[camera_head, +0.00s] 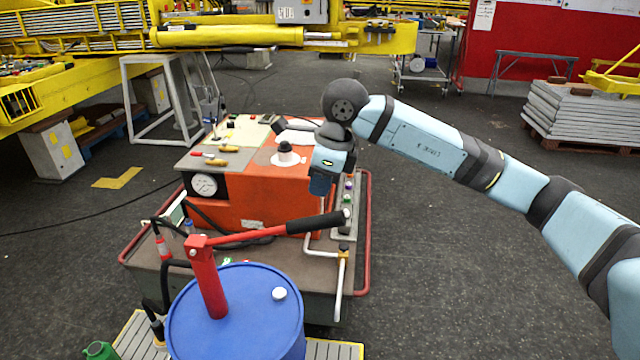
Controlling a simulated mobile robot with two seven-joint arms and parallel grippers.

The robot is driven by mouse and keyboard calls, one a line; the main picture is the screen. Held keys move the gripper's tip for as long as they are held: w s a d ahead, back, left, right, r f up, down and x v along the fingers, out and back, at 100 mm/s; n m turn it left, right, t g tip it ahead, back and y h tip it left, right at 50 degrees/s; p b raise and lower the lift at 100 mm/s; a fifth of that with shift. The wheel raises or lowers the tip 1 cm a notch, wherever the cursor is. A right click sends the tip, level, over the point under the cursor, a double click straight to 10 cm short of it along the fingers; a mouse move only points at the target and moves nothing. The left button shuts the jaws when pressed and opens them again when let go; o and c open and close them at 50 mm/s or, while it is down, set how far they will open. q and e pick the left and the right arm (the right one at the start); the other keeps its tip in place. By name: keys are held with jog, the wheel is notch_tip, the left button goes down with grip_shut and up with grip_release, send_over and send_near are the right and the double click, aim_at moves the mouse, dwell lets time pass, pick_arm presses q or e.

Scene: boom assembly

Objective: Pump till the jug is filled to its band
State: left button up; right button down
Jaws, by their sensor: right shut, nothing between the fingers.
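A red hand pump (207,280) stands on top of a blue drum (235,325). Its red lever runs to the right and slightly up, ending in a black grip (315,222). My right gripper (321,190) points down and is shut and empty. In the picture it sits just above the black grip, apart from it; its depth relative to the grip is unclear. A green container (100,351), possibly the jug, is cut off by the bottom edge at lower left. Its band and fill level are not visible. My left gripper is out of view.
Behind the drum is a cart (300,285) with red rails, carrying an orange unit (245,200) with a gauge (204,185). Black hoses and a white pipe run close to the pump. The floor to the right is clear.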

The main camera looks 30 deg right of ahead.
aim_at(320, 226)
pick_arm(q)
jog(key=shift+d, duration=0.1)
